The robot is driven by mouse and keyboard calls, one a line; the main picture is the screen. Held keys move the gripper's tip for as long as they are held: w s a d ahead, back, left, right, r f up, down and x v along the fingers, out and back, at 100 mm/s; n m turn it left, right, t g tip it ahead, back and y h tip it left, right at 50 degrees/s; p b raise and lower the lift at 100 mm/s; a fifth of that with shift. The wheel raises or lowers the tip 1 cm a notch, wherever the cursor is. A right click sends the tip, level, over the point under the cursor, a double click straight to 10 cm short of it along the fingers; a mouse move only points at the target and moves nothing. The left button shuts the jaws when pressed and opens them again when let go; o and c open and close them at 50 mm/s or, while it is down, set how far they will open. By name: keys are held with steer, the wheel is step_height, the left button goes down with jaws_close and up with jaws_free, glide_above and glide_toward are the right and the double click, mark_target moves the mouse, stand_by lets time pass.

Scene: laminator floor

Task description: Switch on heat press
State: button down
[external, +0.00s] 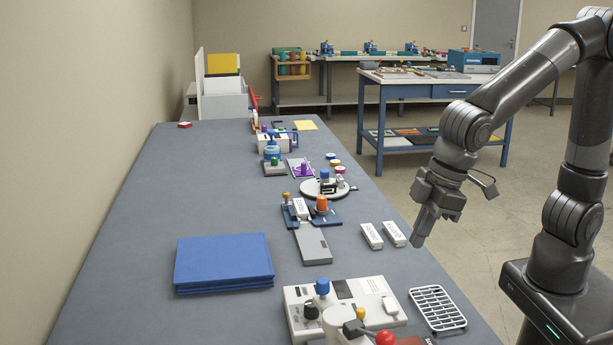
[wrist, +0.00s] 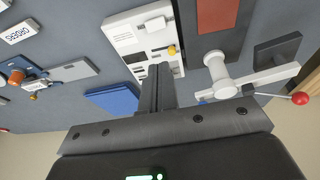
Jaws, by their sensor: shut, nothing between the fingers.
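The heat press stands at the near end of the bench, partly cut off by the external frame. Its white box (external: 345,292) carries a blue knob (external: 322,287), a black knob (external: 311,311), a small yellow knob (external: 360,313) and a white raised piece (external: 390,305). A red ball (external: 385,339) ends its lever. The wrist view shows the white box (wrist: 125,38), its yellow knob (wrist: 172,50) and the red ball (wrist: 300,98). My gripper (external: 418,240) is shut and empty, pointing down near the bench's right edge, apart from the press. Its fingers (wrist: 155,88) cover part of the wrist view.
A wire rack (external: 437,307) lies right of the press. Two white labelled blocks (external: 371,236) (external: 394,234) lie left of my gripper. A blue stack (external: 223,262) lies on the left, with jigs (external: 314,246) and small tools farther back. The bench's left side is mostly clear.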

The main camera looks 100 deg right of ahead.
mark_target(387, 300)
steer(key=shift+d+r, duration=0.15)
steer(key=shift+d, duration=0.5)
steer(key=x, duration=0.8)
steer(key=s+x, duration=0.1)
steer(key=x, duration=0.4)
steer(key=shift+d+f, duration=0.15)
steer(key=shift+f, duration=0.1)
steer(key=shift+w+f, duration=0.1)
steer(key=shift+f, duration=0.25)
steer(key=shift+d, duration=0.1)
